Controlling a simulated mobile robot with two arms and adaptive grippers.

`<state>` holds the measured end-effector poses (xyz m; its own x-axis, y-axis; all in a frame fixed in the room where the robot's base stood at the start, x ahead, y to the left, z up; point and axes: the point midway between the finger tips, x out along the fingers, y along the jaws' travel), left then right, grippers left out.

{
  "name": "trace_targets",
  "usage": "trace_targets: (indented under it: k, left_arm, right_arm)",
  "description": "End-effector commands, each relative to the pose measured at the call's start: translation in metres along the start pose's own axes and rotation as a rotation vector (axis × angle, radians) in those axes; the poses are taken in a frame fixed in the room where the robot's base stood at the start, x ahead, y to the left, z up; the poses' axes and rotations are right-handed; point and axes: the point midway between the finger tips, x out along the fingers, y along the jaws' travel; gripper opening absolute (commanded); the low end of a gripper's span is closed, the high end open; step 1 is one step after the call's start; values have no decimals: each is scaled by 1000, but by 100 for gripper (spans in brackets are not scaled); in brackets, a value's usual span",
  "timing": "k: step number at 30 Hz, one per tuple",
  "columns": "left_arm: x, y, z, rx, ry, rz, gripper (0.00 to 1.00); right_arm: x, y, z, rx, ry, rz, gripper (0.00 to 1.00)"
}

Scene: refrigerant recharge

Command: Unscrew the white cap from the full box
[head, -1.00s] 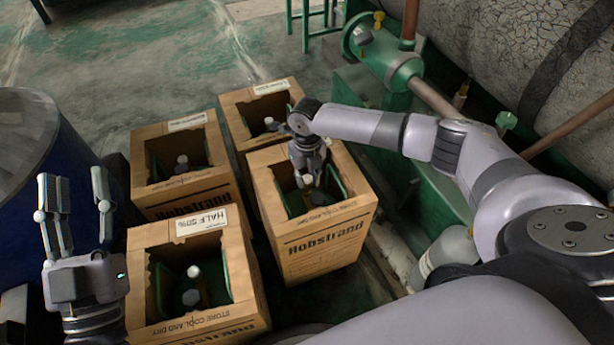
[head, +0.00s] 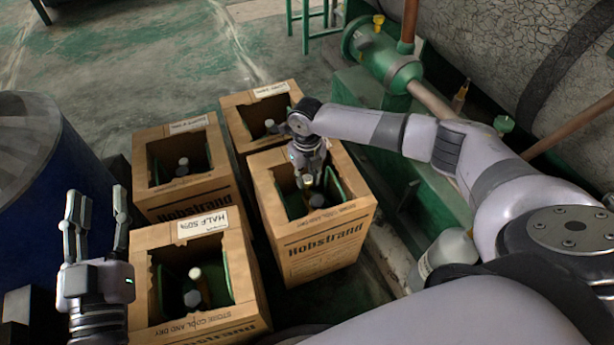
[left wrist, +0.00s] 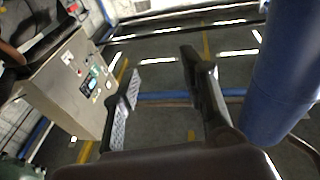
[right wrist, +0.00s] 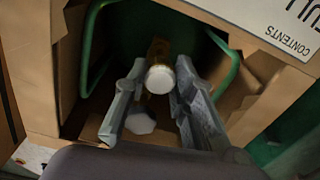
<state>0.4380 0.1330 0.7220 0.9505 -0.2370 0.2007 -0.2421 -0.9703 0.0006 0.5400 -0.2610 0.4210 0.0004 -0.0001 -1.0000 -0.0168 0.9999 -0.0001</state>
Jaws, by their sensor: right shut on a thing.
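The full box (head: 323,247) is a brown carton with a cut-out top, at the right of the group of boxes in the head view. Its label (right wrist: 285,20) shows in part in the right wrist view. The white cap (right wrist: 161,79) sits on a brass valve inside the opening and also shows in the head view (head: 307,181). My right gripper (head: 307,172) reaches down into this box. In the right wrist view its fingers (right wrist: 158,84) are shut on the white cap's sides. My left gripper (head: 97,205) is open and empty, left of the boxes.
A grey-white knob (right wrist: 140,123) lies below the cap, near the left finger. A box marked half (head: 205,325) stands front left, with two more boxes (head: 190,205) (head: 240,115) behind. A blue drum (head: 60,170) is at left. Green machinery (head: 385,130) is at right.

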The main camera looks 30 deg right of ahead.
Motion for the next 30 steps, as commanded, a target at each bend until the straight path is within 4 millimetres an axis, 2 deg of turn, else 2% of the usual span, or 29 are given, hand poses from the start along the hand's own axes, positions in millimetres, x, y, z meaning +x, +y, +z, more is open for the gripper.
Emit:
trace_targets:
  k: [22,30]
  left_arm:
    - [-7,-4,36,4,-198,-9,40]
    - [-8,-5,38,4,-207,-10,40]
  right_arm:
    - [-8,0,0,0,0,0,0]
    - [-8,0,0,0,0,0,0]
